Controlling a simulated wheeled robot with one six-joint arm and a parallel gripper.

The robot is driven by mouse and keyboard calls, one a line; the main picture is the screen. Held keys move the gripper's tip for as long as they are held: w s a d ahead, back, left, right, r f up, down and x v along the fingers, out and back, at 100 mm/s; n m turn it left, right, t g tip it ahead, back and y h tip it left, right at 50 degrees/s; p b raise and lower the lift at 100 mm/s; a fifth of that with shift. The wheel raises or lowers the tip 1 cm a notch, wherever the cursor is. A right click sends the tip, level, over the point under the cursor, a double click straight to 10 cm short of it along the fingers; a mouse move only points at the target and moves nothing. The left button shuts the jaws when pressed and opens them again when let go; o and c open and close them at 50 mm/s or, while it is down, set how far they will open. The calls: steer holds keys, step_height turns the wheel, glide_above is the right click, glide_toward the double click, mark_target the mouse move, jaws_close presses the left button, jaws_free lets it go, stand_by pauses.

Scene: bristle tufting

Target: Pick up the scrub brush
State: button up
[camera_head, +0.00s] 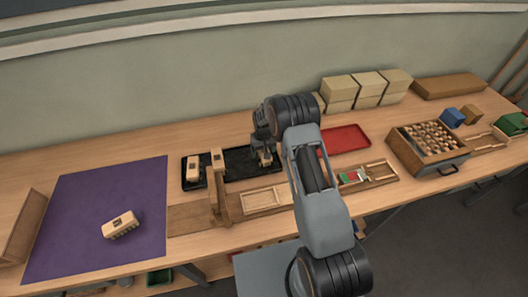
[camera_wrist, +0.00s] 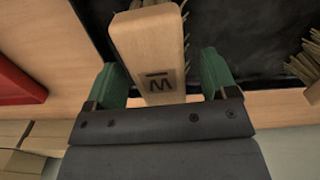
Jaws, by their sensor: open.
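A scrub brush with a pale wooden block and tan bristles (camera_wrist: 150,45) fills the middle of the wrist view. Its block bears a dark letter mark and it lies at the black tray (camera_wrist: 240,35). My gripper (camera_wrist: 163,78) is open, with one green finger on each side of the block. I cannot tell whether the fingers touch it. In the head view my gripper (camera_head: 264,158) is low over the right part of the black tray and largely hides this brush. Another brush (camera_head: 193,170) is at the tray's left end, and one more (camera_head: 121,225) lies on the purple mat (camera_head: 90,200).
A wooden upright (camera_head: 220,195) stands at the tray's front edge, left of my gripper. A red tray (camera_head: 346,137) is to the right. Stacked pale blocks (camera_head: 370,85) stand behind it. A wooden box of small pieces (camera_head: 425,148) is farther right.

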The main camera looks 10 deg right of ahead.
steer(key=shift+f, duration=0.6)
steer(key=shift+c, duration=0.2)
steer(key=c, duration=1)
steer(key=shift+r, duration=0.1)
